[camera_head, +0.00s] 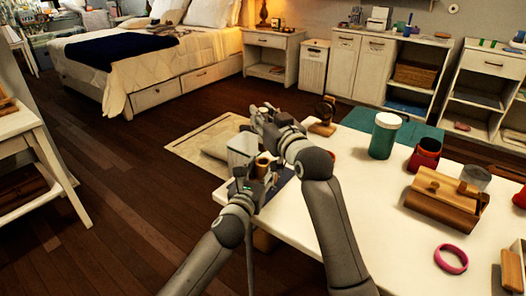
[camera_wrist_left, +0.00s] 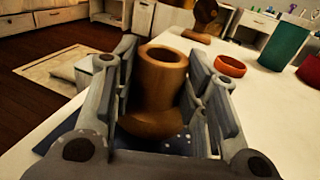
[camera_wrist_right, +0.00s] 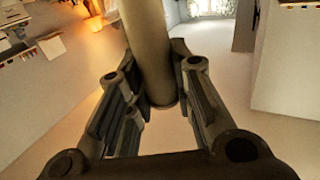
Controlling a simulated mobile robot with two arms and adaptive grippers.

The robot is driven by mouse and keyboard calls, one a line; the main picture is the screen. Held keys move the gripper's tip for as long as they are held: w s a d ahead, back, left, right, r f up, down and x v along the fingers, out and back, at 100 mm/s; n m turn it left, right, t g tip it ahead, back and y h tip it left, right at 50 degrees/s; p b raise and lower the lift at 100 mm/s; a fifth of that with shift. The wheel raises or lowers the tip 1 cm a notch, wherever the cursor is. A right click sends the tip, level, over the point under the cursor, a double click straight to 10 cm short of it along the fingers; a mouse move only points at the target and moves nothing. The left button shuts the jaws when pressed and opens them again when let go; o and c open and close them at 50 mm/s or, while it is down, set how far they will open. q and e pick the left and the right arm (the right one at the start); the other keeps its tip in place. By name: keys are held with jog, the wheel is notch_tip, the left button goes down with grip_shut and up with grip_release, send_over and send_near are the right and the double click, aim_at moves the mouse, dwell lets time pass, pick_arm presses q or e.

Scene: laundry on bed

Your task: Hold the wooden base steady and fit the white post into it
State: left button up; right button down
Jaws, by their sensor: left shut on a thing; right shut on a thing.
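The wooden base (camera_wrist_left: 162,90) is a brown upright hollow cylinder with a wider rounded foot. It stands between the fingers of my left gripper (camera_head: 258,186), which is shut on it near the table's left corner. In the head view the top of the wooden base (camera_head: 263,164) shows just below my right gripper (camera_head: 262,114). The post (camera_wrist_right: 150,50) looks like a plain pale grey-beige cylinder in the right wrist view. My right gripper is shut on it. The post is not clear in the head view, and I cannot tell whether it touches the base.
A dark wooden stand (camera_head: 322,118), a green jar (camera_head: 384,136), a red pot (camera_head: 425,156), a wooden box (camera_head: 446,198) and a pink ring (camera_head: 451,259) are further right. The table's middle (camera_head: 370,200) has free room.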

aim_at(264, 150)
jog(key=shift+f, duration=3.35)
jog(key=c, duration=1.3)
grip_release()
jog(key=shift+f, duration=0.15)
jog(key=shift+s+d, duration=0.1)
jog(key=v, duration=1.1)
jog(key=shift+s+d+r, duration=0.2)
jog(key=shift+s+r, duration=0.05)
jog(key=shift+s, duration=0.05)
pick_arm(q)
jog(key=o, duration=1.1)
